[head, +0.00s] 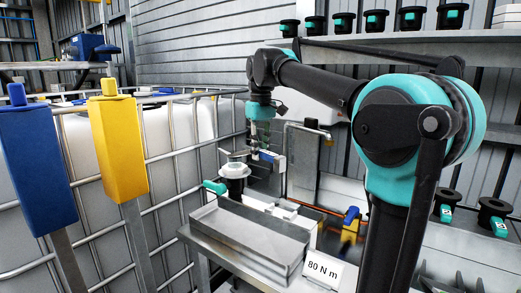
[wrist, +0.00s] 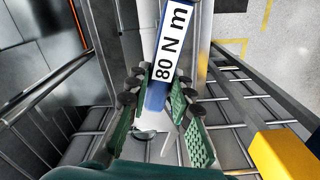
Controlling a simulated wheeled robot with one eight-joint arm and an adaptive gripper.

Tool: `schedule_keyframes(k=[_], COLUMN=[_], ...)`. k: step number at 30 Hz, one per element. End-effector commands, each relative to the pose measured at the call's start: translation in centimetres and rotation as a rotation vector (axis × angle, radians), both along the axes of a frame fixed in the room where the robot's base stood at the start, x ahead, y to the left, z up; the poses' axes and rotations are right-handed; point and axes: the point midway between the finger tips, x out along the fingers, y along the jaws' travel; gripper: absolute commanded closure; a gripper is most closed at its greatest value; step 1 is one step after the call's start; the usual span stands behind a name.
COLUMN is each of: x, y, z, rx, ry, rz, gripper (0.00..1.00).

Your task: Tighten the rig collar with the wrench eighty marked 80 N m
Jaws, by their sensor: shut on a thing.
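My gripper (head: 262,140) is at the end of my arm, above the back of the metal bench in the head view. In the wrist view my gripper (wrist: 157,98) has its green-padded fingers on either side of a blue bar with a white label reading 80 N m, the wrench eighty (wrist: 168,45). It is shut on this wrench. The wrench also shows small in the head view (head: 270,156). A black flanged part with a white top (head: 235,171), possibly the rig collar, stands just left of and below my gripper. I cannot tell whether the wrench touches it.
A metal tray (head: 250,238) fills the bench front, with an 80 N m sign (head: 322,269) at its right. Yellow (head: 118,150) and blue (head: 36,165) posts and a caged white tank (head: 170,135) stand left. A shelf (head: 410,45) holds several black parts.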

Motion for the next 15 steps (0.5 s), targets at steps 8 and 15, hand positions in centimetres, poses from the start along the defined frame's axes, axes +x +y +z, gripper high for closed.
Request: schedule_keyframes(k=[8,15], x=[0.01,0.02], y=[0.01,0.0], z=[-0.03,-0.94], rx=[0.0,0.0], ry=[0.0,0.0], rz=[0.0,0.0], gripper=[1.0,1.0])
